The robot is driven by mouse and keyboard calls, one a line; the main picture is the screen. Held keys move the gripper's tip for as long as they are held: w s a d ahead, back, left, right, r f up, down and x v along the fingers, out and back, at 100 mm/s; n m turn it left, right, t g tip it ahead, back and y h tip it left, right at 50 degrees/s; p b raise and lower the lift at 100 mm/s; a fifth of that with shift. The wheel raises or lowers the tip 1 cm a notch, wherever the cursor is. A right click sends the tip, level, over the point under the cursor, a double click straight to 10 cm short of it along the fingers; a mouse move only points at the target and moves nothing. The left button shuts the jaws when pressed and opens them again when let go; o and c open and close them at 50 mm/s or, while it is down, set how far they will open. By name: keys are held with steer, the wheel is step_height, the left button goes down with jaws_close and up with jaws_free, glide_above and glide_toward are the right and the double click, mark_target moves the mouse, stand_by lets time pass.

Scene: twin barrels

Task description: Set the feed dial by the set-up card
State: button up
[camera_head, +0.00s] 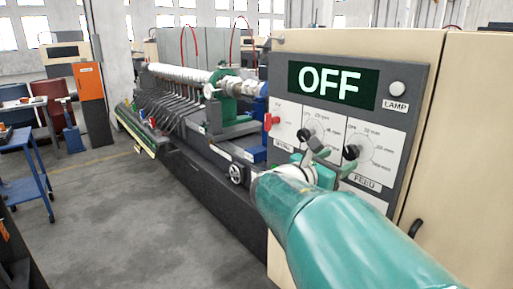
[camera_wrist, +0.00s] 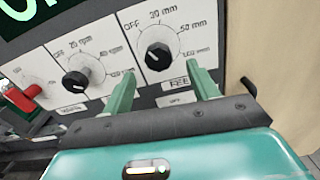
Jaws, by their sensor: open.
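The feed dial is a black knob on a white plate, on the right of the grey panel (camera_wrist: 158,57); the head view shows it too (camera_head: 351,152). Its scale reads OFF, then several mm marks. A small pale mark shows on the knob, but its exact setting is hard to tell. My gripper (camera_wrist: 163,88) is open and empty, its two green fingers apart, below the knob in the wrist view and clear of its sides. In the head view my gripper (camera_head: 324,147) is close in front of the panel, just left of the feed knob. I cannot make out a set-up card.
Left of the feed dial is a similar rpm dial (camera_wrist: 76,82), then a red switch (camera_wrist: 24,98). A screen (camera_head: 332,84) above reads OFF, beside a pale lamp (camera_head: 397,88). The long machine (camera_head: 205,120) runs back left. A blue cart (camera_head: 28,165) stands far left; floor between is clear.

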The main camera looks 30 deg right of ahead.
mark_target(348, 154)
steer(key=d, duration=0.6)
steer(key=shift+w+d, duration=0.4)
steer(key=c, duration=1)
